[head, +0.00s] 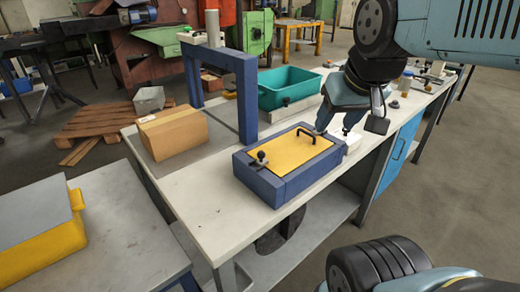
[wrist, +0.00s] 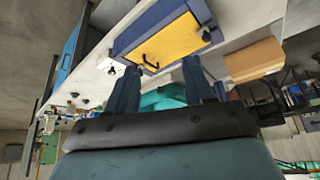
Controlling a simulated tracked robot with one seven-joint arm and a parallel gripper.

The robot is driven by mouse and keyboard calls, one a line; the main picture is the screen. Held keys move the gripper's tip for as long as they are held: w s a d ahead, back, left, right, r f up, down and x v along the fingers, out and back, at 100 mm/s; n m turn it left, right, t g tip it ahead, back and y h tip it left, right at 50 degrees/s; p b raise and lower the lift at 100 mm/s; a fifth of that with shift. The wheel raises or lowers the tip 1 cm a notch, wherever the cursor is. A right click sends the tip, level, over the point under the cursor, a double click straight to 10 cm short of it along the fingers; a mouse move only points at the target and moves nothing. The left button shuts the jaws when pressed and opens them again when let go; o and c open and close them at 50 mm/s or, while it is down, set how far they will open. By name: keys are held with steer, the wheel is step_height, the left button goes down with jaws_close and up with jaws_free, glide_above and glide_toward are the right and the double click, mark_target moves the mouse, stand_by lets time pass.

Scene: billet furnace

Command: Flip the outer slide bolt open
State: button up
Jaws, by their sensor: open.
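The blue box (head: 280,190) lies on the white bench with a yellow panel (head: 290,150) on top. A black bar handle (head: 306,135) stands near the panel's far edge. A dark knob (head: 262,158), seemingly the slide bolt, sits at the near left edge; its exact position is too small to tell. My gripper (head: 335,134) is open and empty, above the far right side of the box. In the wrist view the fingers (wrist: 160,66) point towards the box, with the handle between them and the knob (wrist: 206,35) beyond the finger on the right.
A blue arch-like frame (head: 246,95) and a cardboard box (head: 173,132) stand left of the box. A teal bin (head: 290,88) is behind it. A small white block (head: 352,140) is beside my gripper. The bench front is clear.

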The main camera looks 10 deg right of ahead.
steer(key=shift+w, duration=0.25)
steer(key=shift+c, duration=1.4)
steer(key=w+m+g, duration=0.1)
steer(key=w+f+m+g+y, duration=0.1)
steer(key=shift+w+f+m, duration=0.1)
steer(key=shift+w+m, duration=0.1)
steer(key=shift+m, duration=0.1)
steer(key=c, duration=0.6)
steer(key=w+m+g, duration=0.1)
steer(key=w+f+m+g+y, duration=0.1)
steer(key=w, duration=0.1)
steer(key=w+f+m+y, duration=0.1)
steer(key=m, duration=0.1)
steer(key=shift+w+d+g, duration=0.1)
steer(key=shift+w+g, duration=0.2)
steer(key=shift+g, duration=0.1)
jaws_close()
steer(key=w+d+f+m+g+y, duration=0.2)
steer(key=w+f+m+y, duration=0.4)
steer(key=w+m, duration=0.3)
steer(key=shift+w+d+f+g, duration=0.35)
steer(key=shift+w+d, duration=0.4)
steer(key=shift+w, duration=0.85)
